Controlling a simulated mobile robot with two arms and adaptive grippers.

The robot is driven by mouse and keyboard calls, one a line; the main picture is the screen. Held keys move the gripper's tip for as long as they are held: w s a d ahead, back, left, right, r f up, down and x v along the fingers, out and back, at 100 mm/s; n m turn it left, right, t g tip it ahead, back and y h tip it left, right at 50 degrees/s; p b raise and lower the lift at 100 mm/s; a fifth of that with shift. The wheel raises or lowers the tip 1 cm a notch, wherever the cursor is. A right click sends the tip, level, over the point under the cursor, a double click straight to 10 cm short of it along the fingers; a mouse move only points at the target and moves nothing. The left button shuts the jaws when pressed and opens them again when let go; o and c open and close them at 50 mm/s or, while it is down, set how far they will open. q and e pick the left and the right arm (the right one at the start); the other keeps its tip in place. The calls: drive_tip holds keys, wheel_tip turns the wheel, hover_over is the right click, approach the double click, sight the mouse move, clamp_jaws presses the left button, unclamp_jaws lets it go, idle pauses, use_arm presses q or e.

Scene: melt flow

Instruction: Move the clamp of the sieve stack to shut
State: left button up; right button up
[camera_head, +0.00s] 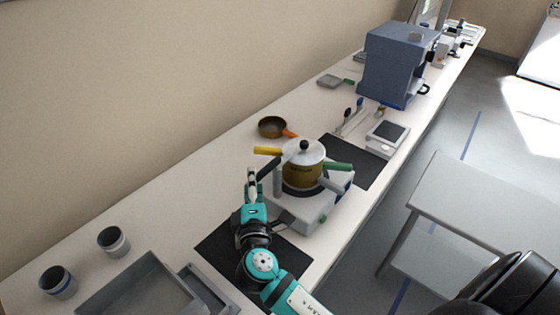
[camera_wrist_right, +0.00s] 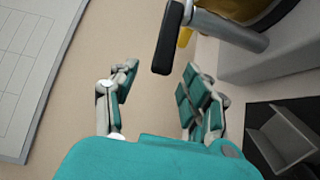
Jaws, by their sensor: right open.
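The sieve stack (camera_head: 302,174) has a brass-coloured body and a pale lid with a black knob. It stands on a light grey base unit (camera_head: 305,212). A clamp lever with a grey rod and black grip (camera_wrist_right: 168,38) shows at the top of the right wrist view, with part of the brass body behind it. My right gripper (camera_head: 257,178) is just left of the stack. In the wrist view its fingers (camera_wrist_right: 158,82) are apart and empty, with the black grip just beyond and between the tips. The far finger is partly hidden in the head view. My left gripper is not in view.
A yellow handle (camera_head: 267,151) and a green handle (camera_head: 338,166) stick out near the stack. A brown pan (camera_head: 272,127) sits behind it. Two cups (camera_head: 113,241) and a grey tray (camera_head: 145,290) are at the lower left. A scale (camera_head: 387,138) stands to the right.

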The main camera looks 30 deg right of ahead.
drive_tip(key=v, duration=0.5)
drive_tip(key=shift+s+b, duration=0.3)
drive_tip(key=shift+b, duration=0.05)
